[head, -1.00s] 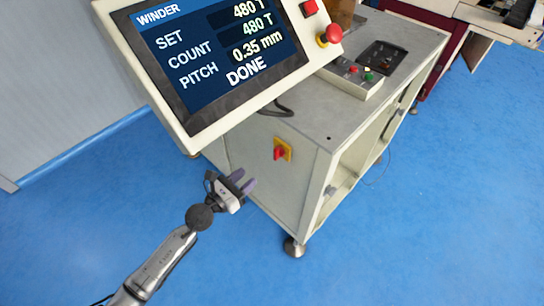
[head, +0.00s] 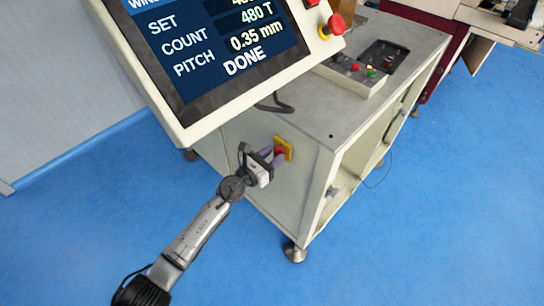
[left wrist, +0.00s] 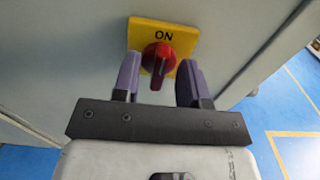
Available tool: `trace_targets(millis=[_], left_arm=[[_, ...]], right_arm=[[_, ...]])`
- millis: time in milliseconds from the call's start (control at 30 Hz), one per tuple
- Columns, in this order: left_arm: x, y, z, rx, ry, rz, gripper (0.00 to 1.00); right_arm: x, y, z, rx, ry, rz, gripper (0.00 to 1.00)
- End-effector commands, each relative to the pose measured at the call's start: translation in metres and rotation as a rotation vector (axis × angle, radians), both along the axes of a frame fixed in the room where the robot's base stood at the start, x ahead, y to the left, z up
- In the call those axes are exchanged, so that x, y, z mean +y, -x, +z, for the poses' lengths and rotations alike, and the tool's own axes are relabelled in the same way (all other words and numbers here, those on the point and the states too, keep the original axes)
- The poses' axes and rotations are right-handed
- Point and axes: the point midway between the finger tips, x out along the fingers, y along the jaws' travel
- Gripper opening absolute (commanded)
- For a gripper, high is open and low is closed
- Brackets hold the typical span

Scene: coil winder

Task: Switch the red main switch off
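The red main switch (left wrist: 158,59) sits on a yellow plate (left wrist: 178,36) marked ON, on the side of the cream winder cabinet. Its handle points down, slightly tilted, in the left wrist view. In the head view the yellow plate (head: 287,148) shows, with the switch partly hidden by my left gripper (head: 272,160). In the left wrist view my left gripper (left wrist: 159,80) is open, with one purple finger on each side of the red handle. The fingers look apart from the handle; whether they touch it is unclear. My right gripper is in neither view.
The tilted winder screen (head: 225,50), showing DONE, hangs above the gripper, with a red emergency stop button (head: 332,25) at its edge. A control box (head: 355,78) stands on the cabinet top (head: 330,115). Blue floor (head: 400,240) is clear in front.

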Motion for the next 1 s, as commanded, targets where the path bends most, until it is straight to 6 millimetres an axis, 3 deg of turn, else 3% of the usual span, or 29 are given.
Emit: trace_targets(millis=[167,567,1000], left_arm=[[0.0001,0.0000,0.0001,0.000,0.000,0.000,0.39],[0.0004,0.0002,-0.0001,0.000,0.000,0.000,0.01],[0.0005,0.0001,0.0010,0.043,0.046,0.000,0.00]], right_arm=[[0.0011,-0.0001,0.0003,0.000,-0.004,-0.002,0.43],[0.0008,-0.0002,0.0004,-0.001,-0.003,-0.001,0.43],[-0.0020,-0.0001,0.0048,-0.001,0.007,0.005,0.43]])
